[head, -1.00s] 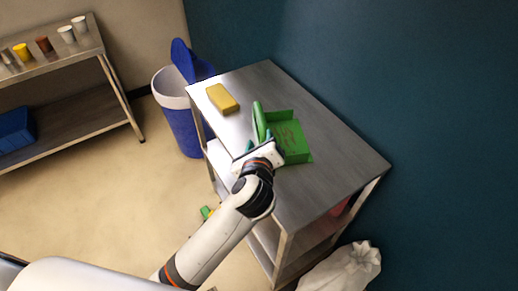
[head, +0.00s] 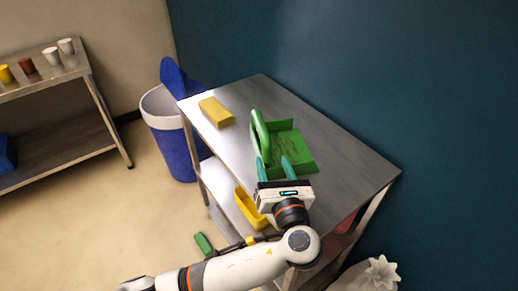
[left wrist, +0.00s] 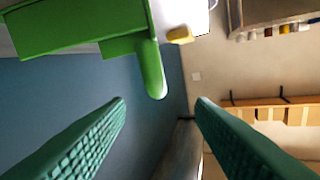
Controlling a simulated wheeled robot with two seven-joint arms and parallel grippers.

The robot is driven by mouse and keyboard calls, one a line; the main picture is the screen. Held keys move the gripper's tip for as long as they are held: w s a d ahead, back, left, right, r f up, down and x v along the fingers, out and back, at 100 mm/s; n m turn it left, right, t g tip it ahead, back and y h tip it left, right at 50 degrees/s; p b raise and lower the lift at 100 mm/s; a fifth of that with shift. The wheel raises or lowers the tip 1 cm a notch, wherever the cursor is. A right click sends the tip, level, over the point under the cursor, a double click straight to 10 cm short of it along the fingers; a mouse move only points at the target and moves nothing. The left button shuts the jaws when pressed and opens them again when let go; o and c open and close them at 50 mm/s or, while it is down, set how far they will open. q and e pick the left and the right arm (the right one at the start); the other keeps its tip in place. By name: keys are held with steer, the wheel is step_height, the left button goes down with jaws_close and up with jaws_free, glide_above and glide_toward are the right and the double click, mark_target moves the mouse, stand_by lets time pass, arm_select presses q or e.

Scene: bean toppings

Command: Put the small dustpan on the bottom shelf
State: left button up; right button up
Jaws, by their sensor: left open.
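The small green dustpan (head: 296,148) lies on the top of the metal shelf unit, with its raised handle (head: 260,130) on the left side. My left gripper (head: 273,161) is open and empty at the near side of the dustpan, its teal fingers pointing at it. In the left wrist view the dustpan (left wrist: 75,25) fills the upper left, and its handle end (left wrist: 154,80) shows between and beyond the open fingers (left wrist: 160,100). The shelf unit's top (head: 345,165) is grey metal. Its lower shelf (head: 222,184) is partly hidden by the top and my arm. My right gripper is not in view.
A yellow sponge-like block (head: 216,111) lies on the top's far left. A yellow container (head: 250,208) shows on a lower level. A blue bin (head: 172,140) stands left; a green object (head: 203,243) lies on the floor; a white bag (head: 368,277) stands at the lower right.

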mark_target(267, 140)
arm_select(q)
steer(key=x, duration=1)
steer(key=shift+w+d+r, duration=0.1)
steer(key=shift+w+r, duration=0.05)
steer(key=shift+w, duration=0.2)
steer(key=shift+c, duration=0.6)
jaws_close()
